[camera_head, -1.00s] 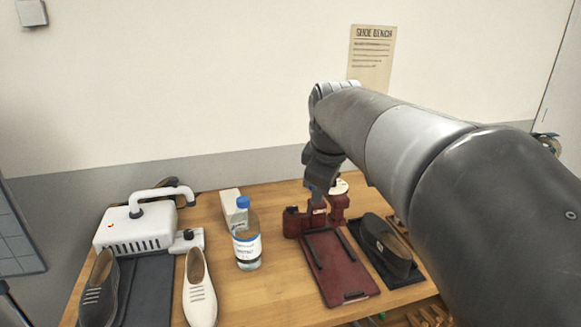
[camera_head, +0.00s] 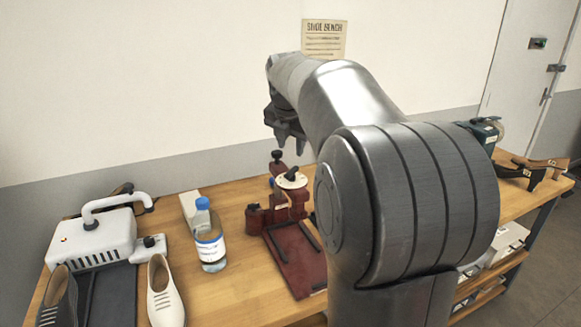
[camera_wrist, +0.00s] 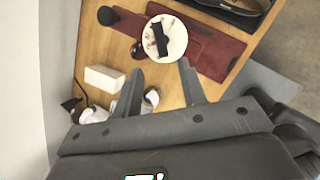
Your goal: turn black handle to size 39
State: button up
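The dark red shoe device (camera_head: 288,240) stands on the wooden bench, with a round white dial (camera_head: 295,182) on top. The black handle (camera_head: 291,173) lies across this dial. In the wrist view the white dial (camera_wrist: 176,50) and the black handle (camera_wrist: 161,40) show from above, beyond my fingertips. The dial's marks are too small to read. My gripper (camera_head: 289,146) is above the dial, apart from it. In the wrist view my gripper (camera_wrist: 160,74) has its two fingers spread, with nothing between them.
A blue-capped bottle (camera_head: 210,245), a white box (camera_head: 188,208) and a white machine (camera_head: 95,240) stand left of the device. A pale shoe (camera_head: 165,292) is at the front left. My arm hides the bench right of the device.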

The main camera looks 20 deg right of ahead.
aim_at(292, 170)
jog(key=x, duration=0.9)
jog(key=shift+w+f, duration=0.15)
jog(key=shift+f, duration=0.15)
grip_shut()
